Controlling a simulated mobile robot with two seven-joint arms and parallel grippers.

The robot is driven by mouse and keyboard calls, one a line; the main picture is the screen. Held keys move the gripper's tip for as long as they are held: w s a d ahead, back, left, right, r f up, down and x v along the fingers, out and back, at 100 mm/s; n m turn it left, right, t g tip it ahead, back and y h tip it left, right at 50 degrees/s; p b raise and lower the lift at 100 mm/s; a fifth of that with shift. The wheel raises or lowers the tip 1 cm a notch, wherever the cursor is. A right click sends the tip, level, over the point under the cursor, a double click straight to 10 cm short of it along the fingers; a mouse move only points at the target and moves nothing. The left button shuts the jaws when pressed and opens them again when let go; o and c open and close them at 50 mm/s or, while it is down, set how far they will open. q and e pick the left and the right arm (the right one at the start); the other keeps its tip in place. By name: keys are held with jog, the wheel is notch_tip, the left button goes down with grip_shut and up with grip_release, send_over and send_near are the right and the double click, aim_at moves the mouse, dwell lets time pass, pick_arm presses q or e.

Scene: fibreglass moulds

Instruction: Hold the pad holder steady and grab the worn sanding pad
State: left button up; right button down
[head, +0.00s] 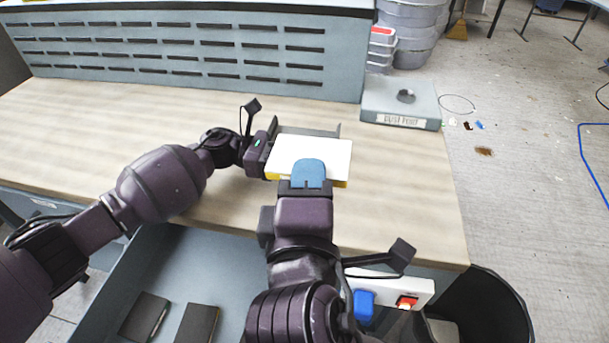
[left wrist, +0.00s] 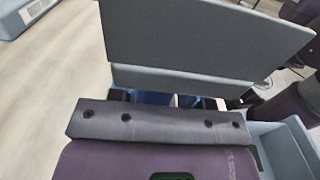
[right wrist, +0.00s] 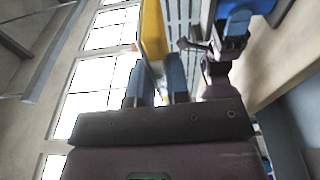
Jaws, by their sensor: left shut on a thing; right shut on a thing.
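The worn sanding pad (head: 315,152) looks like a flat slab with a white top and yellow sides, lying level above the bench. The grey pad holder (head: 335,131) shows behind and beside it; its large flat plate fills the top of the left wrist view (left wrist: 200,35). My left gripper (head: 268,148) is shut on the holder from the left; its blue fingers are mostly hidden under the plate. My right gripper (head: 308,173) is shut on the pad's near edge, blue fingertips overlapping the white top. The pad's yellow side shows beyond the fingers in the right wrist view (right wrist: 155,35).
A grey box labelled dust port (head: 402,102) sits at the bench's back right. A slotted grey panel (head: 180,50) runs along the back. An open drawer (head: 165,260) with dark blocks is below the front edge, beside a black bin (head: 500,310). The bench's left side is clear.

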pick_arm(q)
jog(key=o, duration=1.1)
jog(key=shift+o, duration=0.2)
jog(key=shift+a, duration=0.1)
jog(key=shift+w+a, duration=0.25)
jog(key=shift+a, duration=1.05)
jog(key=shift+w+a, duration=0.3)
jog(key=shift+a, duration=0.95)
jog(key=shift+w+a, duration=0.25)
jog(key=shift+a, duration=1.05)
